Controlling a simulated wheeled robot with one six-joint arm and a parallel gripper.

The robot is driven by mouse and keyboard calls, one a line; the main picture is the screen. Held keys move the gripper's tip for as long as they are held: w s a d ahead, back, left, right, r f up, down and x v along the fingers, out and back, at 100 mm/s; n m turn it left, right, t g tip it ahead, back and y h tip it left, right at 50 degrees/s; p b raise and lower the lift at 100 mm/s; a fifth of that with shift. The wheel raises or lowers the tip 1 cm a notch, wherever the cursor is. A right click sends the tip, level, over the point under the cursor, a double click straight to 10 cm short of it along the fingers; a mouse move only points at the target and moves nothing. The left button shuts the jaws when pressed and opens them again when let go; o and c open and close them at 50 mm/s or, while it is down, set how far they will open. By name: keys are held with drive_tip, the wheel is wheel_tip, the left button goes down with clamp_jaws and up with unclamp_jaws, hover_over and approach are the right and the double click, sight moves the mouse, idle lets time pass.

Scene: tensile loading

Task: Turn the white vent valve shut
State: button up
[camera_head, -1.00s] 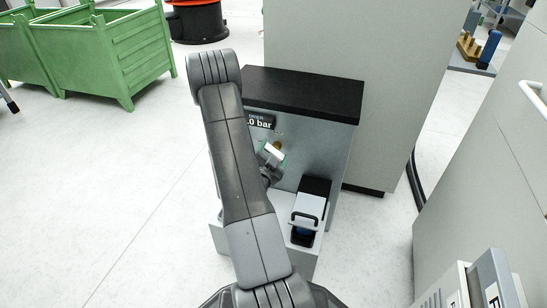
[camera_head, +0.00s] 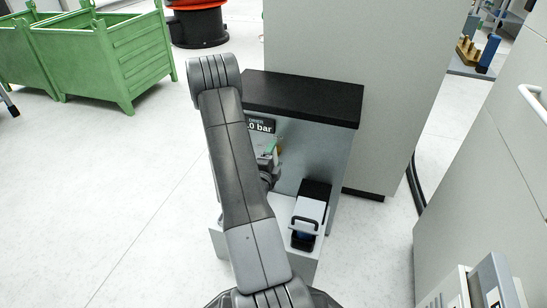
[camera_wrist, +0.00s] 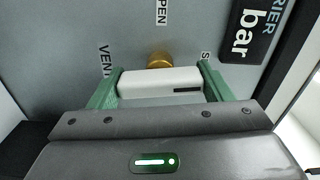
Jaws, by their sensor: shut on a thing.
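The white vent valve (camera_wrist: 150,84) is a bar-shaped handle in the middle of the wrist view, with a dark slot near its right end. A brass stem (camera_wrist: 160,60) joins it to the grey panel (camera_wrist: 110,30). My gripper (camera_wrist: 163,76) has one green finger at each end of the handle and is shut on it. Labels on the panel read "OPEN" above the stem and "VENT" to the left; a third label at the right is mostly hidden by a finger. In the head view my arm covers most of the valve and gripper (camera_head: 268,152).
A black "bar" display (camera_wrist: 252,28) sits close to the right finger. In the head view, the cabinet has a black top (camera_head: 305,97), and a lidded box with a black handle (camera_head: 308,212) stands at its front right. Green crates (camera_head: 110,55) stand far left.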

drive_tip(key=shift+m, duration=0.6)
drive_tip(key=o, duration=1)
drive_tip(key=p+v, duration=0.2)
drive_tip(key=v, duration=1.1)
drive_tip(key=shift+s+a, duration=0.1)
drive_tip(key=shift+s, duration=0.25)
drive_tip(key=b+x, duration=0.2)
drive_tip(key=x, duration=1.1)
drive_tip(key=shift+w, duration=0.35)
